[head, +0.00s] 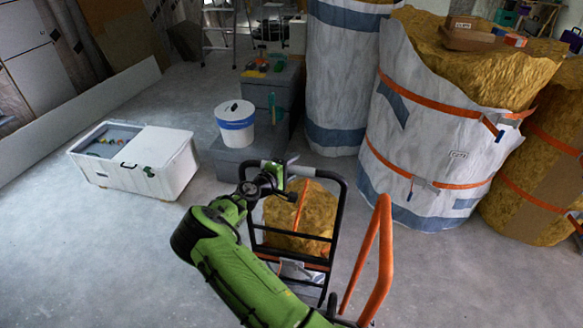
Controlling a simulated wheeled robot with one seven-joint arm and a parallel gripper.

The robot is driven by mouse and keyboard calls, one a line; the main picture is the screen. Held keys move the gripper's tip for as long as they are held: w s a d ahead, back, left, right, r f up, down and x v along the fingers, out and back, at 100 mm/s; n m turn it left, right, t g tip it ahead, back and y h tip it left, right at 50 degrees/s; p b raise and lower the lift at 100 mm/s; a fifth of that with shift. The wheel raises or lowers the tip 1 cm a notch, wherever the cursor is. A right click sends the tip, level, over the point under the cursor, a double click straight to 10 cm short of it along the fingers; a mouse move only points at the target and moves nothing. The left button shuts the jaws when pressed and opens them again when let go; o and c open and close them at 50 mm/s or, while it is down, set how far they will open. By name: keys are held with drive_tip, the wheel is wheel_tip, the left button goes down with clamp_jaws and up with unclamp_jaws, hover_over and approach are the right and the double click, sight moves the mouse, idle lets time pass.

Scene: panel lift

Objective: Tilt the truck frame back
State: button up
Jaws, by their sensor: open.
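The truck frame (341,222) is a black tubular hand-truck frame with crossbars, standing at the lower middle of the head view. A yellow-brown lumpy load (318,208) with an orange strap shows behind its bars. My gripper (284,172) is at the frame's upper left, by its top bar. It is open; its fingers are small in view, and I cannot tell whether the bar lies between them or touches them. My green arm hides the frame's lower left side. The truck's base is only partly visible.
A bent orange tube (373,255) rises just right of the frame. A white bin (150,178) stands at left, and a white bucket (236,125) sits on a grey block behind the frame. Large wrapped bales (425,150) stand at right. The floor at lower left is clear.

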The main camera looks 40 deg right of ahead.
clamp_jaws()
idle(0.3)
